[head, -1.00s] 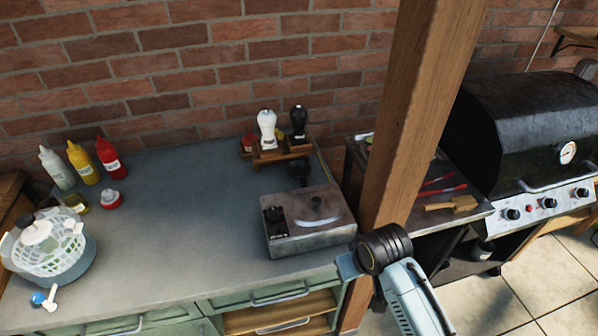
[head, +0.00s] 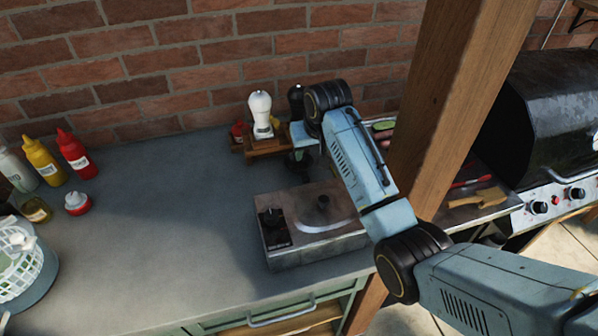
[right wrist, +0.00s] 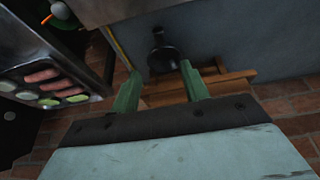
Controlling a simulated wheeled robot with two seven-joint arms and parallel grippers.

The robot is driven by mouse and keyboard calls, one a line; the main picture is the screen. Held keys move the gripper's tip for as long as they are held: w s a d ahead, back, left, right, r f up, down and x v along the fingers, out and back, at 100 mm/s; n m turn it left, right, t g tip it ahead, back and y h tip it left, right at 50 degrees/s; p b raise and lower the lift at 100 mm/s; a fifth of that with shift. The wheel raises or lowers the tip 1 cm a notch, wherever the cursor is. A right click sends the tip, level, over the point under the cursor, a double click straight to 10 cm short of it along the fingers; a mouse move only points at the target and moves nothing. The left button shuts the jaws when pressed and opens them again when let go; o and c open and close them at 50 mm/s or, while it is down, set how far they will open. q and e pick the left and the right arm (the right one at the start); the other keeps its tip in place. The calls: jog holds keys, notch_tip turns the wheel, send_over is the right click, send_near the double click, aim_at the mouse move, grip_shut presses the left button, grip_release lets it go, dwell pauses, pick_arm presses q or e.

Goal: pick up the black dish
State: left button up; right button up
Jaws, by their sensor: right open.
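The black dish (right wrist: 164,60) is a small dark round thing in the right wrist view, just beyond and between my right fingertips. In the head view the black dish (head: 299,164) shows as a dark shape behind the metal stove, partly hidden by my right arm. My right gripper (right wrist: 160,72) is open, with its two green fingers spread toward the dish and nothing held. In the head view the right gripper (head: 303,148) points down over the back of the counter; its fingertips are hard to make out. My left gripper is not in view.
A wooden rack (head: 268,144) with a white mill (head: 260,112) and a black mill stands close behind the dish. The metal stove (head: 312,250) is in front. A wooden post (head: 445,110) rises at the right. The counter's middle is clear.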

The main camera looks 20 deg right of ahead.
send_over(304, 174)
jog(key=s, duration=0.2)
notch_tip(304, 174, down, 7)
jog(key=shift+d+f+b, duration=0.1)
jog(key=shift+d+b, duration=0.05)
jog(key=shift+b, duration=0.3)
jog(key=shift+b+x, duration=0.6)
jog(key=shift+x, duration=2.05)
grip_shut()
